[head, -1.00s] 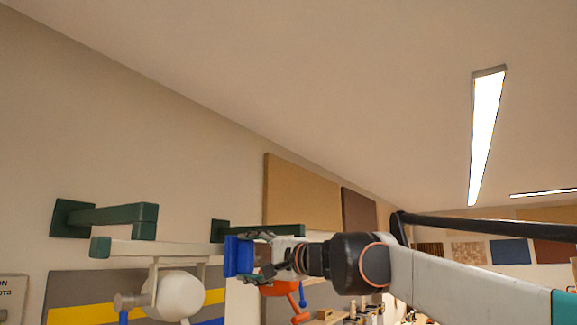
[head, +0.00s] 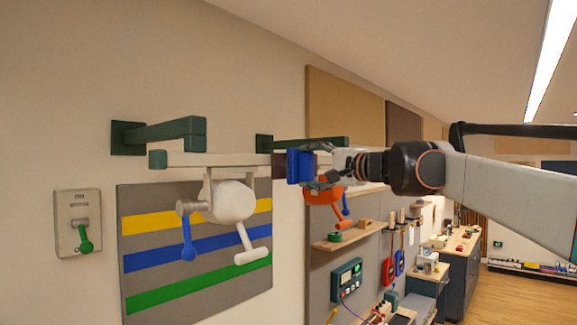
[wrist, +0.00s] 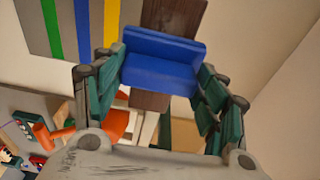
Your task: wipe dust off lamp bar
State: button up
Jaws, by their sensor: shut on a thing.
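The lamp bar (head: 235,160) is a pale horizontal beam with a green end cap, mounted at the wall on green brackets. A dark brown stretch (head: 279,165) shows on it just left of the blue block. My gripper (head: 315,165) is shut on the blue block (head: 299,166), which is at the bar. In the wrist view the blue block (wrist: 160,65) sits between my green-padded fingers (wrist: 160,90). It lies across the bar, with dark brown surface (wrist: 172,18) beyond it and a brown strip (wrist: 150,100) on the near side. The block's contact face is hidden.
A white round lamp (head: 232,202) with blue and white handles hangs under the bar. An orange lamp (head: 325,194) hangs close below my gripper. A grey striped panel (head: 150,285) and a wall box (head: 78,222) are on the left. Shelves and benches stand lower right.

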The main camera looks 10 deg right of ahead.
jog(key=shift+w+d+p, duration=0.2)
jog(key=shift+w+d, duration=0.35)
jog(key=shift+d, duration=0.2)
jog(key=shift+w+d+p, duration=0.15)
jog(key=shift+w+d, duration=0.4)
jog(key=shift+d, duration=0.2)
jog(key=shift+w+d+p, duration=0.25)
jog(key=shift+w+d, duration=0.2)
jog(key=shift+d, duration=0.15)
jog(key=shift+w+d+p, duration=0.2)
jog(key=shift+w+d, duration=0.2)
jog(key=shift+d, duration=0.2)
jog(key=s+a, duration=0.2)
jog(key=a, duration=0.1)
jog(key=s+a, duration=0.5)
jog(key=a, duration=0.2)
jog(key=shift+s+b, duration=0.3)
